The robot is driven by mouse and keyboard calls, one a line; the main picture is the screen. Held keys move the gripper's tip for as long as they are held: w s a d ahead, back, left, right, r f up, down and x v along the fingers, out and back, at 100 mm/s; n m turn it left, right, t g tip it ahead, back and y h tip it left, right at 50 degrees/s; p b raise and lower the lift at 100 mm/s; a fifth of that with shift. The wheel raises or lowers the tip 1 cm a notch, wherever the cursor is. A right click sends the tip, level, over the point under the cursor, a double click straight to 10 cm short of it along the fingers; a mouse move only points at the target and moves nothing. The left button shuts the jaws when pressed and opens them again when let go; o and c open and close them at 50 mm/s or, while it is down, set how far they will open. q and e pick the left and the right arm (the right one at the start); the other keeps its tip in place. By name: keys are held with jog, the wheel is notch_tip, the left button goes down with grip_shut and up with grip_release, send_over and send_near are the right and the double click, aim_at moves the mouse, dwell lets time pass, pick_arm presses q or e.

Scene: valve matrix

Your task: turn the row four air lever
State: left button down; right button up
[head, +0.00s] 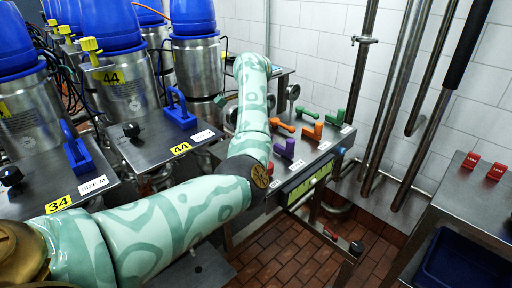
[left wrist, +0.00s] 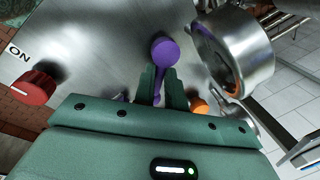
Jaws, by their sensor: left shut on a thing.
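In the left wrist view a purple lever (left wrist: 164,52) with a round knob stands between the two green fingers of my left gripper (left wrist: 162,90). The fingers are shut on its stem, and the knob shows beyond their tips. In the head view my patterned left arm reaches across to the steel valve panel (head: 322,148) and hides the gripper and the held lever. Another purple lever (head: 286,149) shows on the panel, near orange levers (head: 314,131) and green levers (head: 308,113). I cannot read which row the held lever belongs to. My right gripper is not in view.
A round metal gauge (left wrist: 238,52) stands close right of my fingers, with an orange knob (left wrist: 199,106) near them. A red knob (left wrist: 36,87) marked ON is at left. Steel kegs with blue tops (head: 198,60) stand behind; vertical pipes (head: 392,90) run at right.

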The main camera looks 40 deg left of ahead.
pick_arm(q)
jog(key=shift+w+a+f+n+b, duration=0.15)
jog(key=shift+f+n+b, duration=0.1)
jog(key=shift+n+b, duration=0.45)
jog(key=shift+w+r+n+b, duration=0.1)
jog(key=shift+r+n+b, duration=0.1)
jog(key=shift+n+b, duration=0.55)
jog(key=c, duration=1.5)
grip_release()
jog(key=shift+a, duration=0.1)
jog(key=shift+o, duration=0.2)
jog(key=shift+r, duration=0.1)
notch_tip(320, 180, up, 16)
jog(key=s+d+p, duration=0.2)
jog(key=p, duration=0.3)
jog(key=shift+d, duration=0.2)
